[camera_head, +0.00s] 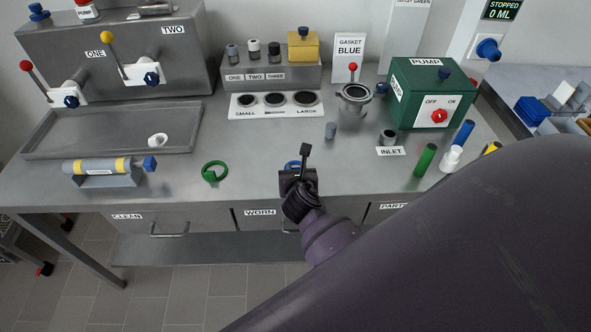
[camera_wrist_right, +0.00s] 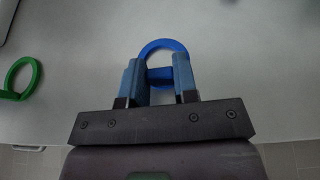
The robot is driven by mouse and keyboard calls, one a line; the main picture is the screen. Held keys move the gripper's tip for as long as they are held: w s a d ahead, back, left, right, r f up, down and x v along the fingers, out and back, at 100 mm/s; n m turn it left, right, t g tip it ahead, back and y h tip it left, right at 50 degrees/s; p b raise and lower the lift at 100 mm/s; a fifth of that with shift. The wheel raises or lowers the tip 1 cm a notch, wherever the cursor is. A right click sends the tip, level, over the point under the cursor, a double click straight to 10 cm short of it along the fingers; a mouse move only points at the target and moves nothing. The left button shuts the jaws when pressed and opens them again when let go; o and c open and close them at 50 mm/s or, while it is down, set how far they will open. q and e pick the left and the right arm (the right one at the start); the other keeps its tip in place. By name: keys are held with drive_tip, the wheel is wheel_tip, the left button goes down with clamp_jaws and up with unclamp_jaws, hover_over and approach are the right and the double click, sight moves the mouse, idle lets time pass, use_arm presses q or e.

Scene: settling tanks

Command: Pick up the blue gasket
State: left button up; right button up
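The blue gasket (camera_wrist_right: 163,46) is a ring with a small tab, lying near the front of the steel bench. In the head view the blue gasket (camera_head: 292,164) is mostly hidden behind my right gripper (camera_head: 297,178). In the right wrist view my right gripper (camera_wrist_right: 157,76) has one finger on each side of the gasket's tab, with the ring beyond the fingertips. The fingers stand apart by about the tab's width; I cannot tell whether they press on it. My left gripper is not in view.
A green gasket (camera_head: 214,171) lies to the left. Behind are a size plate (camera_head: 276,114) and a green pump box (camera_head: 411,84). The bench between the gaskets is clear.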

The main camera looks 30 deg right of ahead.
drive_tip(key=shift+c, duration=1.4)
